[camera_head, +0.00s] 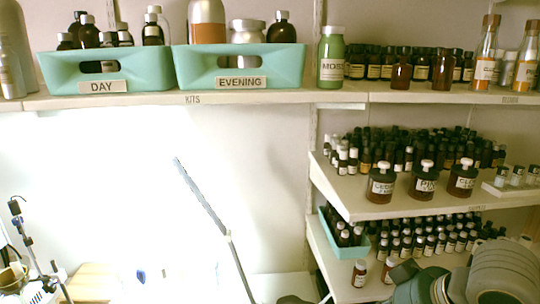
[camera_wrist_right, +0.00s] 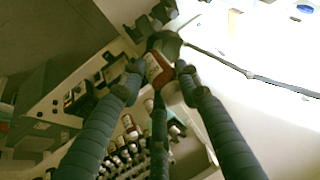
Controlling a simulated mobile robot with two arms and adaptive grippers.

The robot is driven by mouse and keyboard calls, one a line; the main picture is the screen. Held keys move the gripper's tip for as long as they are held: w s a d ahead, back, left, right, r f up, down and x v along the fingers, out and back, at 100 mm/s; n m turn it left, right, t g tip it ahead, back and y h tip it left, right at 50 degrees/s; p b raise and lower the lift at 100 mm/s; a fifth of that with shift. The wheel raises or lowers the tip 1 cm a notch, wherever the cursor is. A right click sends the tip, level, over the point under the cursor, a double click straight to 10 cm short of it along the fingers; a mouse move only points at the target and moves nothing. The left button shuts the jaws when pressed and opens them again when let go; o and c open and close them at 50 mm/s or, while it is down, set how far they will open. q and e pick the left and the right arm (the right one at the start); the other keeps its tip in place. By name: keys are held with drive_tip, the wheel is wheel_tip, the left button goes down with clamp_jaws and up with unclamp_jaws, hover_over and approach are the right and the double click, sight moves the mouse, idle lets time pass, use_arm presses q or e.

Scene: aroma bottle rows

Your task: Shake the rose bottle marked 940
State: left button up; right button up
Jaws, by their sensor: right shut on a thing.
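In the right wrist view my right gripper (camera_wrist_right: 163,72) has its dark ribbed fingers closed around a small reddish-brown bottle (camera_wrist_right: 156,66) with a pale label. The label's print is too small to read, so I cannot tell whether it is marked 940. In the head view part of my right arm shows at the lower right, and the held bottle cannot be made out. Two small brown bottles with pale labels, a front one (camera_head: 360,273) and one beside it (camera_head: 388,270), stand on the lowest shelf near the arm. My left gripper is not in view.
Shelves (camera_head: 345,200) at the right hold rows of dark bottles and several labelled jars (camera_head: 424,180). Teal DAY (camera_head: 55,70) and EVENING (camera_head: 190,68) boxes and a green MOSS bottle (camera_head: 331,60) stand on the top shelf. A thin lamp arm (camera_head: 205,200) rises mid-view.

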wheel_tip(320, 180, down, 4)
drive_tip(key=shift+s+a+f, duration=0.1)
drive_tip(key=shift+a, duration=0.05)
drive_tip(key=shift+r, duration=0.2)
drive_tip(key=r, duration=0.6)
drive_tip(key=shift+d, duration=0.2)
drive_tip(key=shift+f, duration=0.4)
drive_tip(key=f, duration=0.5)
drive_tip(key=shift+a+f, duration=0.2)
drive_tip(key=shift+f, duration=0.2)
drive_tip(key=r, duration=0.6)
drive_tip(key=shift+w+d, duration=0.2)
drive_tip(key=shift+s+r, duration=0.15)
drive_tip(key=shift+r, duration=0.15)
drive_tip(key=f, duration=0.6)
drive_tip(key=shift+a+f, duration=0.2)
drive_tip(key=shift+d+r, duration=0.1)
drive_tip(key=shift+d, duration=0.05)
